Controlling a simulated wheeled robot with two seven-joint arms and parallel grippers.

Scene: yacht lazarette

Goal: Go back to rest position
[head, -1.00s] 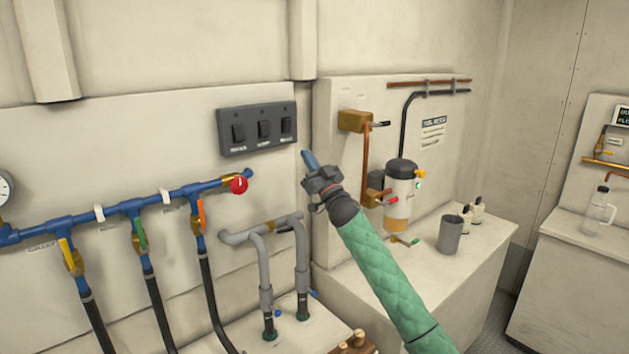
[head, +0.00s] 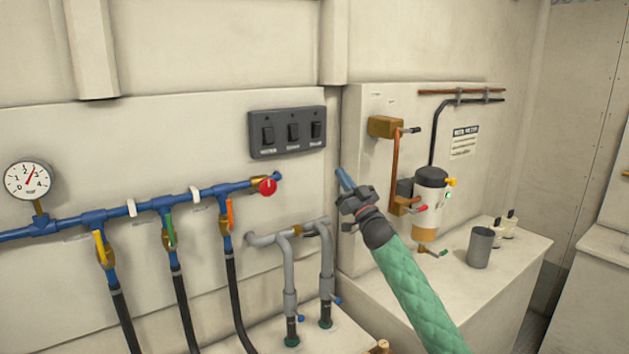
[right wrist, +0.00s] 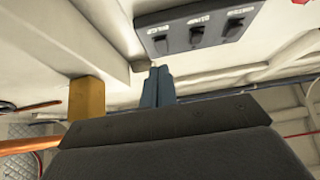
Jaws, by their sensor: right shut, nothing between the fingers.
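My right gripper (head: 345,180) is shut and empty, its blue fingers pressed together and pointing up and left. It is on a green quilted arm (head: 420,295) that comes in from the lower right. In the head view it appears below and right of the dark switch panel (head: 288,132), with wall showing between them. In the right wrist view the closed fingers (right wrist: 157,88) point toward the same three-switch panel (right wrist: 198,28). My left gripper is not in view.
A blue pipe manifold (head: 150,208) with coloured valve handles and a gauge (head: 28,181) runs along the left wall. A filter unit (head: 430,200), a brass block (head: 385,126) and a grey cup (head: 480,247) stand to the right.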

